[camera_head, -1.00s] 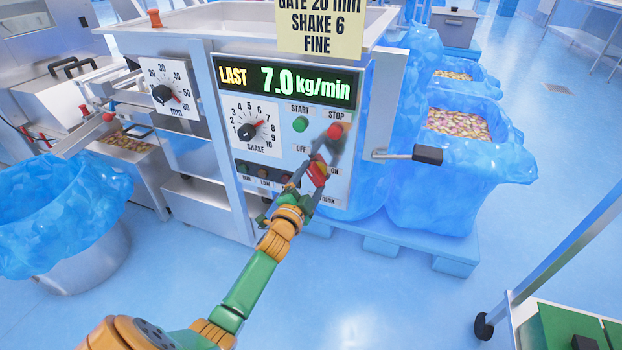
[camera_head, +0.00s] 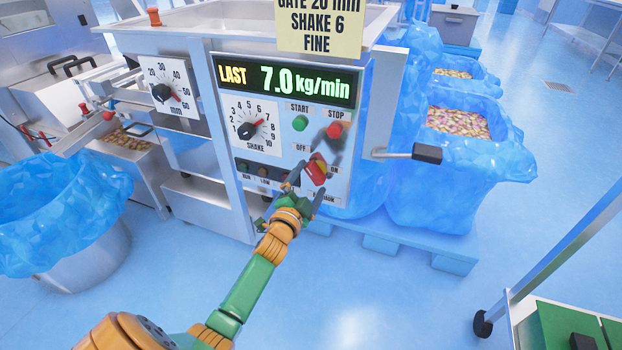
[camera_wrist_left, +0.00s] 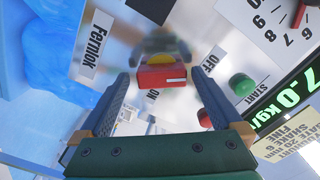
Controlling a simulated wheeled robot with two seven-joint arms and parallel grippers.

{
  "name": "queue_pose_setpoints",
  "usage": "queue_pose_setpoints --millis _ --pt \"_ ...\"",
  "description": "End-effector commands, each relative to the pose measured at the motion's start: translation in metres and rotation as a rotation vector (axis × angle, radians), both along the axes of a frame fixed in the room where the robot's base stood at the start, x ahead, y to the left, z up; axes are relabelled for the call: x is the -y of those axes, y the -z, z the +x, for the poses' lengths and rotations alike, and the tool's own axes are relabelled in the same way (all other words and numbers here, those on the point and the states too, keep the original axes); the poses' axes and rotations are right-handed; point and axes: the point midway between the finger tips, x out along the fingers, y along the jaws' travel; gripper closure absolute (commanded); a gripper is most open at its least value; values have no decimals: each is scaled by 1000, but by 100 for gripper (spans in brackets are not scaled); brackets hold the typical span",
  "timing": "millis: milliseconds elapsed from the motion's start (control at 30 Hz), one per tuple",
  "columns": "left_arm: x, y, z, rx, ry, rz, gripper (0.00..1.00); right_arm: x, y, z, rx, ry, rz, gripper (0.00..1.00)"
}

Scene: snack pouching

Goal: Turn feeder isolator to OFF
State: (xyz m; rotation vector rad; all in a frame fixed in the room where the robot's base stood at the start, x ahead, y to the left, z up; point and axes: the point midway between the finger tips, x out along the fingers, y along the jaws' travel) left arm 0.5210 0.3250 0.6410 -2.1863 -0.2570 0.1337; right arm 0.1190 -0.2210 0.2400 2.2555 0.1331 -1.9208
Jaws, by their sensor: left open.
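The feeder isolator is a red rotary handle (camera_head: 316,172) low on the control panel, with a yellow part behind it. It also shows in the left wrist view (camera_wrist_left: 160,77), its bar lying crosswise with a white mark at its right end. The OFF label (camera_wrist_left: 210,61) is beyond the handle's right end and the ON label (camera_wrist_left: 152,94) is just below it. My left gripper (camera_head: 312,182) is open at the isolator, with one finger on each side and visible gaps to the handle in the wrist view. My right gripper is not in view.
Close by on the panel are the green START button (camera_head: 300,124), the red STOP button (camera_head: 335,131) and the SHAKE dial (camera_head: 247,131). A black-ended lever (camera_head: 427,153) sticks out at the right. Blue-lined bins of sweets stand behind it.

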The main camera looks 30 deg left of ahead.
Motion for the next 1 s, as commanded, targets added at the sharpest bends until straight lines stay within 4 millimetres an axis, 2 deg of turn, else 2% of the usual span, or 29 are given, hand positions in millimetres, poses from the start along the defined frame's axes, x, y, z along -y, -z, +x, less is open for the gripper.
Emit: queue_pose_setpoints --millis 33,200,300,767,833,867,967,1000 --pt "2 -3 -10 -2 0 -2 0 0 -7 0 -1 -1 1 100" --pt "11 -1 -45 -4 -1 -3 0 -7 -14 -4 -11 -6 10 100" --pt "14 -1 -56 -2 0 -4 0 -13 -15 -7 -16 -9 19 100" --pt "14 1 -59 -5 -1 -4 0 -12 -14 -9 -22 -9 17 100" --pt "17 19 -60 -43 4 -36 0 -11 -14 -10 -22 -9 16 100" --pt "20 35 -62 -77 6 -66 0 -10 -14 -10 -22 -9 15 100" --pt "38 118 -83 -269 9 -222 0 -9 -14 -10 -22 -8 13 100" --pt "48 157 -100 -363 3 -295 0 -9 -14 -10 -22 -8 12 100"
